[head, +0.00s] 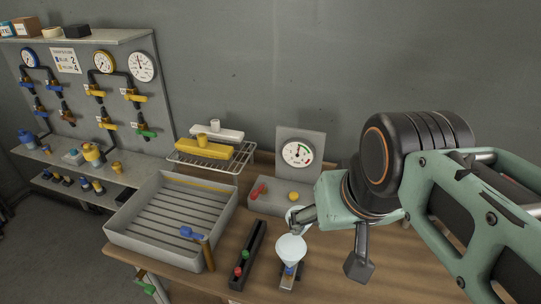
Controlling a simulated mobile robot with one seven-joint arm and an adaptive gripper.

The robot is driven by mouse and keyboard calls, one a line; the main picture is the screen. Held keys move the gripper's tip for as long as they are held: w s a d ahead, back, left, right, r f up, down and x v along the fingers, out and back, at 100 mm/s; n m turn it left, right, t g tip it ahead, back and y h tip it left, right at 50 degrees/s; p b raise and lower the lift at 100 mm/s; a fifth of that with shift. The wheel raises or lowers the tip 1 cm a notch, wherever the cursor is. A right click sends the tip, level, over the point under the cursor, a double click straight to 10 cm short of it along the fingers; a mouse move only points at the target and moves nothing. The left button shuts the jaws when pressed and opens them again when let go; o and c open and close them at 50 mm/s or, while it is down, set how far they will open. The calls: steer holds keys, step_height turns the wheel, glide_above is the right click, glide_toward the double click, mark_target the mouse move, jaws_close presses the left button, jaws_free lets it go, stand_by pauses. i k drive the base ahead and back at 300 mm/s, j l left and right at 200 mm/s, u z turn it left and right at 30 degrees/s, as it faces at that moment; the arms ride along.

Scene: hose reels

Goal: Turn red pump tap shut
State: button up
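The red pump tap (258,191) is a small red lever on the left of a grey pump box (270,206). The lever lies tilted along the box, and a yellow knob (294,196) sits to its right. A round gauge (297,153) stands on a grey panel behind. My gripper (295,222) is at the front right of the box, to the right of and nearer than the red tap, apart from it. Its fingers are small and partly hidden by my wrist, so their opening is unclear. I see nothing clearly held.
A grey slatted tray (122,232) stands left, with a blue-handled tool (206,250) at its corner. A black strip (248,256) with red and green knobs and a pale cone-shaped piece (291,249) stand in front. A wire rack (196,163) holds yellow and white pieces behind.

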mark_target(255, 194)
steer(key=i+j+z, duration=0.1)
steer(key=j+z, duration=0.4)
steer(key=j, duration=0.25)
steer(key=j+z, duration=0.35)
steer(key=k+j+z, duration=0.1)
steer(key=j+z, duration=0.3)
steer(key=l+u, duration=0.25)
steer(key=i+l+u, duration=0.1)
steer(key=u, duration=0.15)
